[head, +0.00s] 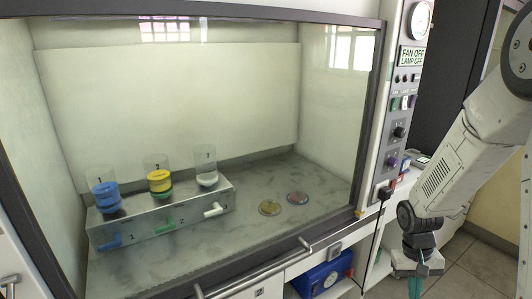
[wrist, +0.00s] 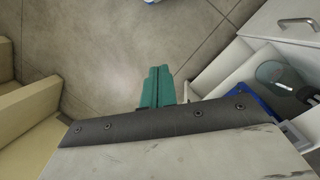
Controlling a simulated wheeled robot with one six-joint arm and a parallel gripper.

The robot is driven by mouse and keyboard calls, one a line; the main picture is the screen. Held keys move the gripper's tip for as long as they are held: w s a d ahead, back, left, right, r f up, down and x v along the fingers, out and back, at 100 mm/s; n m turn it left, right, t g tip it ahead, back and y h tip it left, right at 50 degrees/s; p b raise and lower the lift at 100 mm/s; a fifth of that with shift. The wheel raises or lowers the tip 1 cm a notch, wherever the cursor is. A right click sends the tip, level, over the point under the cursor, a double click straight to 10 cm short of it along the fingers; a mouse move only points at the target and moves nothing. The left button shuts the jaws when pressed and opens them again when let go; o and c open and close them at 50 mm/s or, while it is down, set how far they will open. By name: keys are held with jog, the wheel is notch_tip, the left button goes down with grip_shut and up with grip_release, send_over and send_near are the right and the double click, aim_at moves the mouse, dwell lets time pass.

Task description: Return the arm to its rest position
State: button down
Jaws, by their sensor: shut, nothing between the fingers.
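My arm (head: 455,165) hangs at the right side of the head view, outside the hood. My gripper (head: 416,288) points down at the bottom right, its tip cut by the frame edge. In the wrist view my gripper's green fingers (wrist: 158,82) lie side by side, shut and empty above the floor.
A blue box (head: 322,278) sits below the hood. The grey floor (head: 485,262) under my gripper is clear.

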jog(key=s+a+r+t, duration=0.1)
jog(key=s+a+r, duration=0.2)
jog(key=s+r, duration=0.3)
jog(key=s+a+r+n+t, duration=0.1)
jog(key=s+a+r, duration=0.3)
jog(key=r, duration=0.7)
jog(key=s+a+r+n+t+y, duration=0.1)
jog(key=s+a+r, duration=0.3)
jog(key=s+r, duration=0.4)
jog(key=shift+s+r+t, duration=0.25)
jog(key=shift+r+t, duration=0.35)
jog(key=shift+r, duration=0.1)
jog(key=shift+a, duration=0.1)
